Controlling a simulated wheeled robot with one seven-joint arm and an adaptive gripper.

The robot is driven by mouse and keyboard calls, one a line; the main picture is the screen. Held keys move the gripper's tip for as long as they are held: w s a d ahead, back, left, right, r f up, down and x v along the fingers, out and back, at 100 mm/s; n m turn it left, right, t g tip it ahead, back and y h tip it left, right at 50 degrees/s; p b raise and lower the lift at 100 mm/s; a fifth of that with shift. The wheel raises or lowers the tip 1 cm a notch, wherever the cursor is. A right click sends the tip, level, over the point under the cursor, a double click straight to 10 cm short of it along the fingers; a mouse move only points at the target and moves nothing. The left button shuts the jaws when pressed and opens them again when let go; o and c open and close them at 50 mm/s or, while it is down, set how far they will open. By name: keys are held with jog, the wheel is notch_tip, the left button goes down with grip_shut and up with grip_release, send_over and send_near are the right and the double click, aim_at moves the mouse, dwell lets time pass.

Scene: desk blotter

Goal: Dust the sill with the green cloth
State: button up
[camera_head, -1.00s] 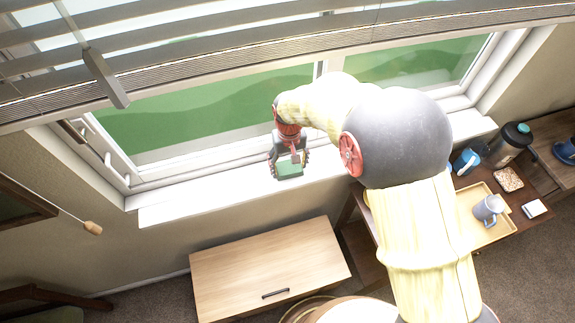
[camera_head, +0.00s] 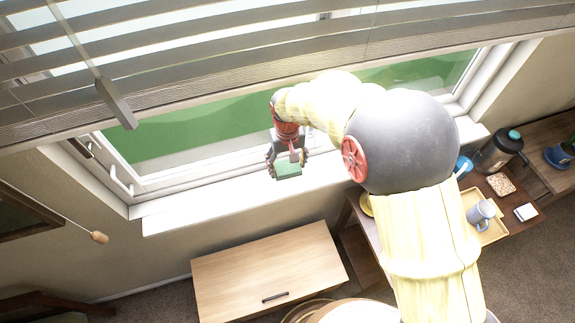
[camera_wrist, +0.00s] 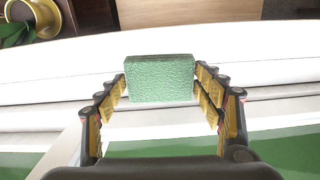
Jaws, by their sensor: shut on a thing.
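The green cloth (camera_head: 288,169) is a thick folded block held between the fingertips of my gripper (camera_head: 287,160). In the wrist view the cloth (camera_wrist: 160,78) sits between both fingers of my gripper (camera_wrist: 162,85), which are shut on its sides. The white sill (camera_head: 215,203) runs below the window, and it also spans the wrist view (camera_wrist: 50,75). The cloth is over the sill in both views; I cannot tell whether its underside touches it.
Window blinds (camera_head: 250,60) hang above, with a wand (camera_head: 116,103) at the left. A wooden cabinet (camera_head: 265,265) stands below the sill. At the right, a table holds a tray (camera_head: 490,230), a grey mug (camera_head: 481,211) and a press pot (camera_head: 497,150). The sill's left stretch is clear.

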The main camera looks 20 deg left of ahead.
jog(key=shift+r+p, duration=1.15)
jog(key=shift+r, duration=0.45)
jog(key=shift+f, duration=0.1)
